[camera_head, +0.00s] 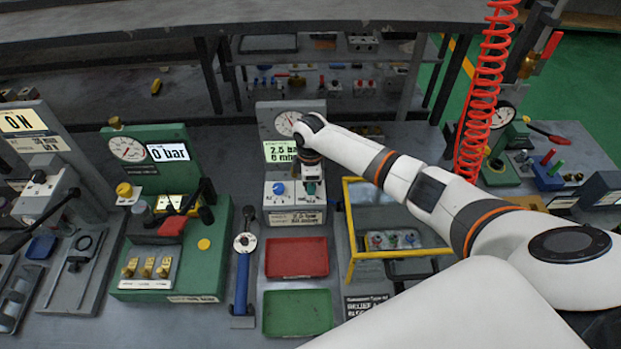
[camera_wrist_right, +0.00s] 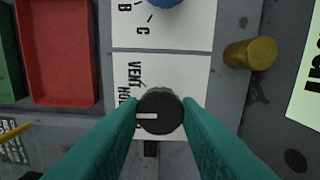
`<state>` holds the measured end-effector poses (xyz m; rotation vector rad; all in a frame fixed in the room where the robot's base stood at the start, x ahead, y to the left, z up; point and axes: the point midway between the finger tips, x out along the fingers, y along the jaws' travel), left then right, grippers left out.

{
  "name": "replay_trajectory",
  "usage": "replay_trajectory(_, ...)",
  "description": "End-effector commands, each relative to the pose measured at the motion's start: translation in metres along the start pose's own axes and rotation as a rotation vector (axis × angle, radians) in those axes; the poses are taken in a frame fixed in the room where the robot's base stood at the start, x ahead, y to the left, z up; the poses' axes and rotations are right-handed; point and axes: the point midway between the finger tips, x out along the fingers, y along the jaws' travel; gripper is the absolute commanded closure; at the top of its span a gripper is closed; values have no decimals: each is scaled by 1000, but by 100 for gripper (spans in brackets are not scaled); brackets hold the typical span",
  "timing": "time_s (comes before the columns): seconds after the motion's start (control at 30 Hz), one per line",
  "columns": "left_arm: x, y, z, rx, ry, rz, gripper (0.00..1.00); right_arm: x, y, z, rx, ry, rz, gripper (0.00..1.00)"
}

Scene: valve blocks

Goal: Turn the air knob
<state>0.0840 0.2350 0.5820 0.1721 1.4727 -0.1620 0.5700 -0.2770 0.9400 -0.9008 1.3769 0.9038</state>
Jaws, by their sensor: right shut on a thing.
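My right gripper (camera_wrist_right: 159,118) is shut on a black knob (camera_wrist_right: 158,112) with a white pointer line. The teal fingers lie on both sides of it in the wrist view, and the line points left. The knob sits on a white plate (camera_wrist_right: 190,75) marked "VENT" and "HOLD", partly covered. A blue knob (camera_wrist_right: 166,2) on the neighbouring plate is marked "B" and "C"; it also shows in the head view (camera_head: 278,188). The block's display (camera_head: 281,151) reads about 2.5 bar and 0 mm. In the head view my right gripper (camera_head: 312,186) hides the black knob. My left gripper is not in view.
A red tray (camera_head: 297,258) and a green tray (camera_head: 298,313) lie in front of the block. A green gauge station (camera_head: 165,240) stands at left. A yellow-framed bin (camera_head: 351,230) is close on the right. A coiled red hose (camera_head: 480,110) hangs at right.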

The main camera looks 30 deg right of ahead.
Motion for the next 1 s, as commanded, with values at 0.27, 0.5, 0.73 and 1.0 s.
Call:
replay_trajectory(0.27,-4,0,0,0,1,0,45,-2,-2,1,41,-2,-5,93)
replay_trajectory(0.5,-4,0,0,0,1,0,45,-2,-2,1,41,-2,-6,93)
replay_trajectory(0.73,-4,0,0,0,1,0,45,-2,-2,0,41,-2,-5,48)
replay_trajectory(1.0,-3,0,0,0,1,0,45,-1,-1,0,40,-1,-3,48)
